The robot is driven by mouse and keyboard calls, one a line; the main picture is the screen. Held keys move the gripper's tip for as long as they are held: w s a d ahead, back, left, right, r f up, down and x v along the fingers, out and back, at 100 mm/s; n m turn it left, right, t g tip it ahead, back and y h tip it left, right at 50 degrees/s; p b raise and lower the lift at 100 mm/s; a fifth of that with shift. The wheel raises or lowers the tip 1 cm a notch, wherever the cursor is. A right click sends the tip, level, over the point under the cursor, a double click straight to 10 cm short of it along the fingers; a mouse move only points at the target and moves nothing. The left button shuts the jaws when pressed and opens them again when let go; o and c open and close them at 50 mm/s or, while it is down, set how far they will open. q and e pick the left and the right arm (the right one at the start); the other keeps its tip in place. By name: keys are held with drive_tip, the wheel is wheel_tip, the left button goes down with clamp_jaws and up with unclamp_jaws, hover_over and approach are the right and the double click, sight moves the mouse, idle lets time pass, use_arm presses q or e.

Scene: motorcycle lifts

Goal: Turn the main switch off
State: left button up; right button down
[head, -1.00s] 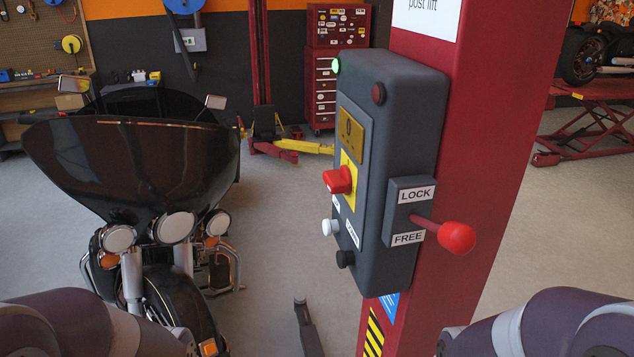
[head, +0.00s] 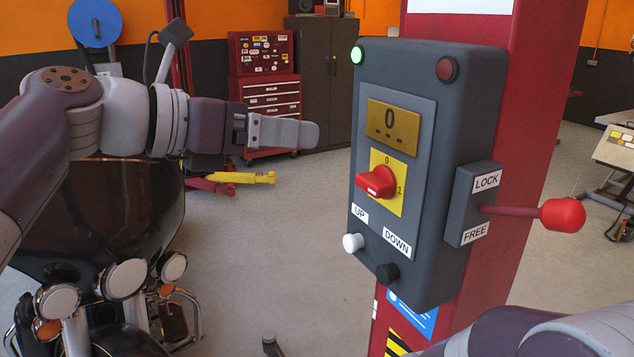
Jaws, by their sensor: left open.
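The main switch (head: 376,182) is a red rotary knob on a yellow plate (head: 392,205) marked 0 at the top and 1 at the right. Its handle points sideways, not up at the 0. It sits on the grey control box (head: 471,115), and the green lamp (head: 357,56) at top left is lit. My left gripper (head: 312,134) is open and empty, left of the box and apart from it, a little higher than the knob. One finger hides most of the other. My right arm shows at the lower right, but its gripper is out of view.
The box is on a red lift post (head: 520,80). A lever with a red ball (head: 562,215) sticks out at right beside LOCK and FREE labels. A white button (head: 352,242) and black button (head: 387,274) sit below the switch. A motorcycle (head: 110,240) stands at left.

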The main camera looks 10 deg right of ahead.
sight(372, 178)
use_arm(q)
drive_tip(key=d+f+m, duration=0.1)
drive_tip(key=d+f, duration=0.1)
drive_tip(key=d, duration=0.2)
drive_tip(key=w+d+f+m+g+p, duration=0.1)
drive_tip(key=d+f, duration=0.1)
drive_tip(key=d, duration=0.2)
drive_tip(key=d+f+m+g+y+p, duration=0.1)
drive_tip(key=d+f, duration=0.2)
drive_tip(key=d, duration=0.1)
drive_tip(key=shift+w+f, duration=0.1)
drive_tip(key=shift+w, duration=0.3)
drive_tip(key=shift+a, duration=0.15)
drive_tip(key=shift+c, duration=0.3)
drive_tip(key=c, duration=1)
